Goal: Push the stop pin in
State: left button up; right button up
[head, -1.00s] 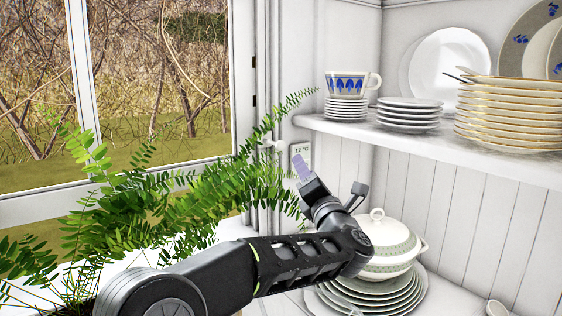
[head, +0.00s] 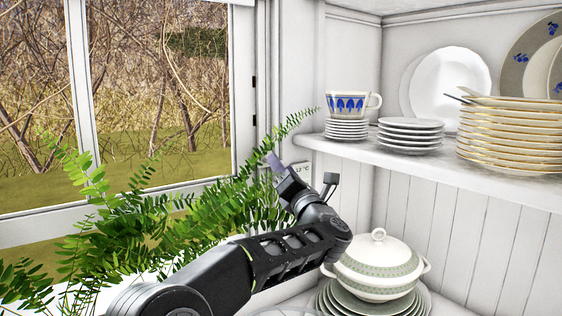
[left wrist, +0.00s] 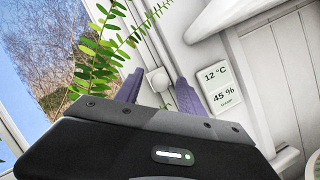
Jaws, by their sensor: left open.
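A small white knob-like fitting (left wrist: 158,81), which looks like the stop pin, sits on the white window frame in the left wrist view. It appears between my two purple fingertips, but I cannot tell whether they touch it or how far in it is. My left gripper (left wrist: 160,77) is open, its fingers on either side of that fitting. In the head view my left gripper (head: 274,160) is beside the window's right edge, among the fern tips, and the fitting is hidden there. My right gripper is not in view.
A green fern (head: 130,215) stands before the window, its fronds close to the gripper. A small thermometer display (left wrist: 217,80) hangs just right of the fingers. A shelf (head: 420,160) with stacked plates and a lidded tureen (head: 378,268) are to the right.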

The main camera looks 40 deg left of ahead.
pick_arm(q)
jog(key=shift+x, duration=0.85)
jog(key=shift+c, duration=0.6)
grip_shut()
